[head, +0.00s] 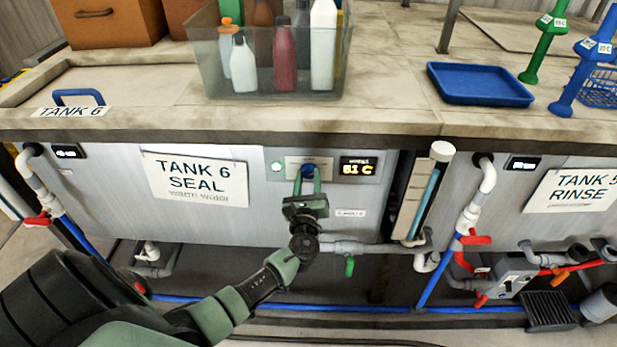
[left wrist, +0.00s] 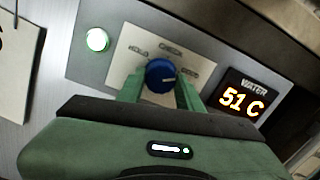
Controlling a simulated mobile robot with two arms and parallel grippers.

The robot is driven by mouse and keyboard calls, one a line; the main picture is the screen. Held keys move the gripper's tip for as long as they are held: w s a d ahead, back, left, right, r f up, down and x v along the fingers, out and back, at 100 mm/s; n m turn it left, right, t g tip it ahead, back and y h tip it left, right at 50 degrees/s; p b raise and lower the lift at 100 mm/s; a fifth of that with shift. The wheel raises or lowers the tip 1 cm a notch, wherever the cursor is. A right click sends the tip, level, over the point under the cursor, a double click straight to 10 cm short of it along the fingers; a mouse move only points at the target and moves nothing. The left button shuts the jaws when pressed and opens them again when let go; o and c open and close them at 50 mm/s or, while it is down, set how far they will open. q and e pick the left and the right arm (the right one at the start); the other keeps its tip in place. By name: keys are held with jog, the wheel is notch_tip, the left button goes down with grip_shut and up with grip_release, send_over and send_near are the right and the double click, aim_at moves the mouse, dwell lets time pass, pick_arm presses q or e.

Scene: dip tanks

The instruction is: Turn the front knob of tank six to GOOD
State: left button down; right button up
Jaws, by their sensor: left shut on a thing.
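Tank six (head: 110,200) is a grey metal front with a sign reading TANK 6 SEAL, warm water. Its blue front knob (head: 309,171) sits on a pale dial plate, and in the left wrist view the blue knob (left wrist: 160,75) has a light pointer line toward the right. The small labels around it are too blurred to read surely. My left gripper (head: 308,180) has its two green fingers shut on the knob, one on each side; the fingers (left wrist: 160,92) also show in the left wrist view. My right gripper is not in view.
An orange display (left wrist: 243,99) right of the knob reads 51 C, and a lit green lamp (left wrist: 97,40) is at left. Above, the counter (head: 390,110) holds a clear bin (head: 215,75) of bottles and a blue tray (head: 480,84). Pipes (head: 470,210) with red valves stand at right.

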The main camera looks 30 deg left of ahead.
pick_arm(q)
jog(key=shift+f, duration=0.15)
jog(key=c, duration=0.9)
grip_release()
jog(key=shift+c, duration=0.2)
jog(key=shift+s, duration=0.1)
jog(key=b+v, duration=0.1)
jog(key=v, duration=0.6)
jog(key=shift+s+d, duration=0.25)
jog(key=shift+s, duration=0.05)
